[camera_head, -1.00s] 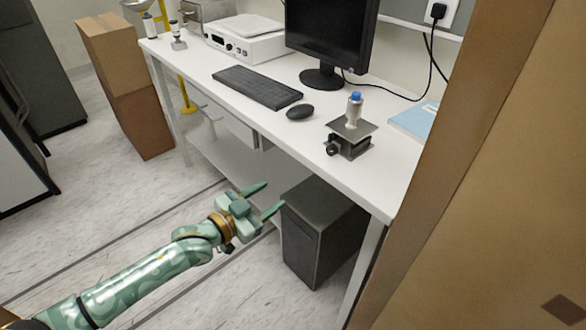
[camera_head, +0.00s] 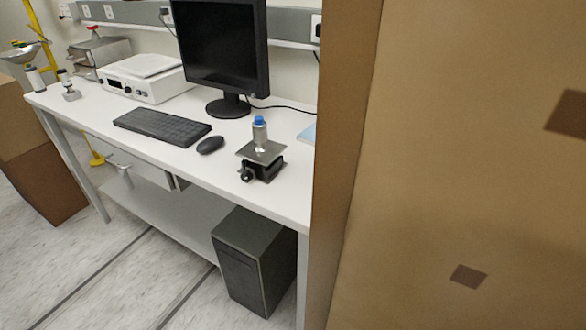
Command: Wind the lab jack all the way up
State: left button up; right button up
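The lab jack (camera_head: 261,160) stands on the white table near its front right part. It has a flat grey top plate and a dark body, and looks low. Its dark knob (camera_head: 246,175) sticks out at the front left. A small bottle with a blue cap (camera_head: 260,133) stands upright on the top plate. Neither of my grippers is in view.
A large cardboard box (camera_head: 450,150) fills the right side, close to me, and hides the table's right end. A mouse (camera_head: 210,145), keyboard (camera_head: 162,126) and monitor (camera_head: 222,50) are left of the jack. A dark computer case (camera_head: 255,262) stands under the table (camera_head: 225,180).

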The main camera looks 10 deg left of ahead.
aim_at(247, 177)
jog(key=j+z, duration=0.2)
jog(key=z, duration=0.2)
jog(key=j+z, duration=0.2)
jog(key=z, duration=0.25)
jog(key=j+z, duration=0.25)
jog(key=z, duration=0.15)
jog(key=j+z, duration=0.2)
jog(key=z, duration=0.2)
jog(key=j+z, duration=0.15)
jog(key=z, duration=0.25)
jog(key=k, duration=0.05)
